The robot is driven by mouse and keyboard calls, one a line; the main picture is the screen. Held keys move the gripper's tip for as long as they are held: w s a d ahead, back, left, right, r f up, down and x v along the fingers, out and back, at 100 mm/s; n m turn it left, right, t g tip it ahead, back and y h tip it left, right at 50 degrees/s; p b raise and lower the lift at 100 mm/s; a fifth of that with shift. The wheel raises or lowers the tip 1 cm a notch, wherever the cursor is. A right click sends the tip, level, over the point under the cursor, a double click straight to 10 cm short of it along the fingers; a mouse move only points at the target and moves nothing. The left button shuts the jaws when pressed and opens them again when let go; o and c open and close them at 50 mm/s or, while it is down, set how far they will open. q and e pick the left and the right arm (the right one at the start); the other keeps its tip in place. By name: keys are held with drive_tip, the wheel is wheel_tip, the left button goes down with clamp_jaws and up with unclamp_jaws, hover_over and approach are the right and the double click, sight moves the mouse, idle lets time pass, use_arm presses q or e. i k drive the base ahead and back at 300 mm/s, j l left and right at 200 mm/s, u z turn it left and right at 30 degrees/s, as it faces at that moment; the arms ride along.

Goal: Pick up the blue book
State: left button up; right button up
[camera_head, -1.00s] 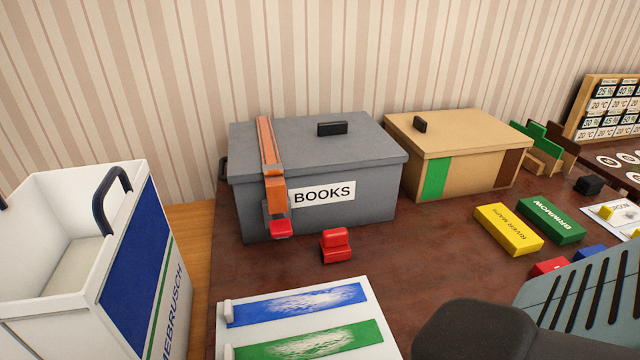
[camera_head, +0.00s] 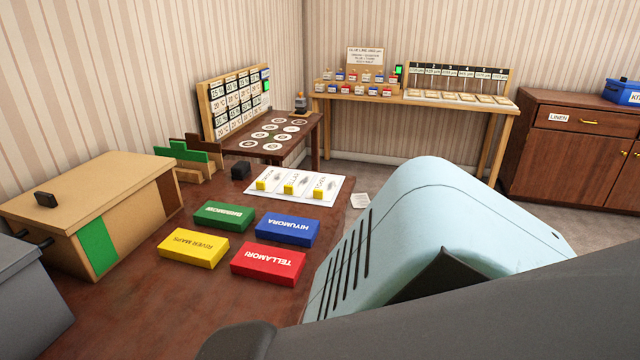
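The blue book (camera_head: 288,230), labelled HIYUMORA, lies flat on the dark brown table (camera_head: 140,279). It is at the back right of a group of coloured books, near the table's right edge. Nothing covers it. A large light-blue arm link of mine fills the right foreground, with dark parts of mine along the bottom. Neither gripper shows in the head view, so whether they are open or shut cannot be seen.
A green book (camera_head: 224,217) lies left of the blue one, a red book (camera_head: 268,264) in front, and a yellow book (camera_head: 194,249) front left. A white card with yellow blocks (camera_head: 327,193) lies behind. A cardboard box (camera_head: 118,182) and grey box (camera_head: 27,305) stand left.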

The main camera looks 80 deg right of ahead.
sight(287, 229)
drive_tip(key=z, duration=2.15)
drive_tip(key=k, duration=0.3)
drive_tip(key=l+z, duration=0.1)
drive_tip(key=z, duration=0.15)
drive_tip(key=i+z, duration=0.5)
drive_tip(key=i, duration=0.1)
